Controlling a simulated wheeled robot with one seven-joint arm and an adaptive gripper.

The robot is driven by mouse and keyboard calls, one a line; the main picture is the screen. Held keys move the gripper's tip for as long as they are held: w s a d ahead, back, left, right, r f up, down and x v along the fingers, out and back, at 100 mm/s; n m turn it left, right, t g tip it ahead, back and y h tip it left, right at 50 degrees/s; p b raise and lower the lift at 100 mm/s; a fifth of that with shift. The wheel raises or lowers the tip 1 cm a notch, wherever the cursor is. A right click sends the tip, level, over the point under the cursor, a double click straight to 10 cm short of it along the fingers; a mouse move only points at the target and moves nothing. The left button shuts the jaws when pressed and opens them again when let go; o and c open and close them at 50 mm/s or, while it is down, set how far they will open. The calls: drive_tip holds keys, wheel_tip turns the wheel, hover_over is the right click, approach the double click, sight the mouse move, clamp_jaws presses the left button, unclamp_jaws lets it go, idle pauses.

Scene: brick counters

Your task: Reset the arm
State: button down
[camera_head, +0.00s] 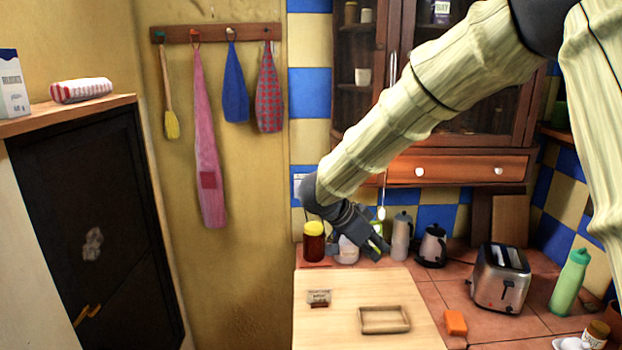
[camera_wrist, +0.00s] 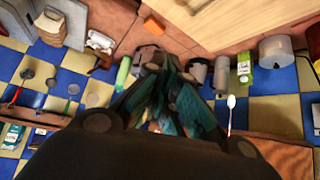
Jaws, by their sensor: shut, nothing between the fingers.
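My arm reaches in from the upper right of the head view, and my gripper (camera_head: 381,250) hangs at its end over the back of the counter. The gripper is shut and empty. In the head view it is in front of a white container (camera_head: 347,250) and left of a grey bottle (camera_head: 401,238). In the wrist view the fingers (camera_wrist: 158,68) come together near the middle, with the counter beyond them. I cannot tell how far the fingertips are from the nearby containers.
A pale wooden board (camera_head: 345,345) fills the near counter, with a small wooden tray (camera_head: 384,320) and a small packet (camera_head: 319,297) on it. An orange block (camera_head: 455,322), a toaster (camera_head: 501,278), a green bottle (camera_head: 569,283) and a kettle (camera_head: 432,247) stand right. A yellow-lidded jar (camera_head: 314,244) stands left of the gripper.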

drive_tip(key=s+d+f+n+t+b, duration=0.15)
drive_tip(key=d+f, duration=0.25)
drive_tip(key=f, duration=0.6)
drive_tip(key=s+d+f+n+t, duration=0.1)
drive_tip(key=d+f+n, duration=0.2)
drive_tip(key=f, duration=0.8)
drive_tip(key=s+d+f+n+y+b, duration=0.15)
drive_tip(key=s+f, duration=0.25)
drive_tip(key=f, duration=0.4)
drive_tip(key=s+d+f+n, duration=0.1)
drive_tip(key=s+f+n, duration=0.1)
drive_tip(key=s+f, duration=0.4)
drive_tip(key=s+f+n+g+y+b, duration=0.1)
drive_tip(key=s+f+n+g+y, duration=0.2)
drive_tip(key=s+f, duration=1.1)
drive_tip(key=s+a+f+n+g+y, duration=0.1)
drive_tip(key=s+f, duration=0.1)
drive_tip(key=s, duration=0.7)
drive_tip(key=s+a+f+n+g+y+b, duration=0.1)
drive_tip(key=s+f+y, duration=0.1)
drive_tip(key=s, duration=0.8)
drive_tip(key=shift+f, duration=0.5)
drive_tip(key=shift+g, duration=0.25)
